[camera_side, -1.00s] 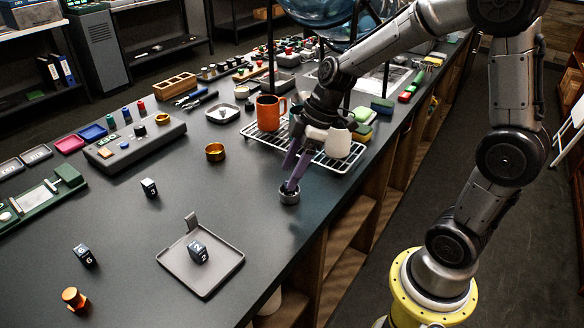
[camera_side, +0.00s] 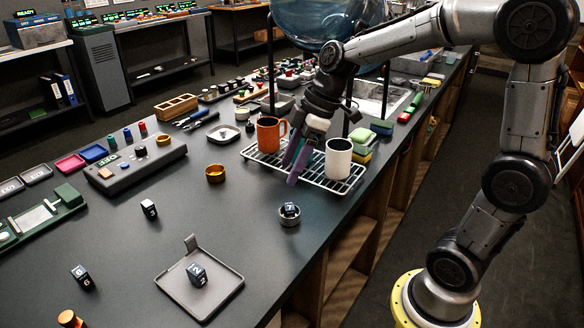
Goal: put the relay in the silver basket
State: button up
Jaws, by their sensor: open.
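A small silver round basket (camera_side: 290,219) stands on the dark counter in front of the wire rack. A dark numbered block (camera_side: 290,209), which looks like the relay, sits in it with its top above the rim. My gripper (camera_side: 294,174) is above and behind the basket, in front of the rack, with its purple fingers pointing down. It is open and empty, apart from the block. Similar dark blocks lie elsewhere: one on a grey square tray (camera_side: 222,292), one at left centre (camera_side: 149,209) and one at lower left (camera_side: 82,276).
An orange mug (camera_side: 268,135) and a white mug (camera_side: 338,158) stand on the wire rack (camera_side: 335,187) close to my gripper. A gold ring-like basket (camera_side: 215,173) and a grey control box (camera_side: 135,164) are farther left. The counter between basket and tray is clear.

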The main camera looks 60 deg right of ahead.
jog(key=shift+a, duration=0.1)
jog(key=s+a+r+t+h, duration=0.1)
jog(key=s+a+r, duration=0.15)
jog(key=s, duration=0.25)
jog(key=s+a+r+t, duration=0.1)
jog(key=s+r, duration=0.2)
jog(key=s, duration=0.3)
jog(key=s+d+f+m+h, duration=0.2)
jog(key=s+d+f+m, duration=0.1)
jog(key=s+m, duration=0.4)
jog(key=shift+d+f+m, duration=0.15)
jog(key=shift+f+m, duration=0.45)
jog(key=shift+m, duration=0.4)
jog(key=shift+s, duration=0.1)
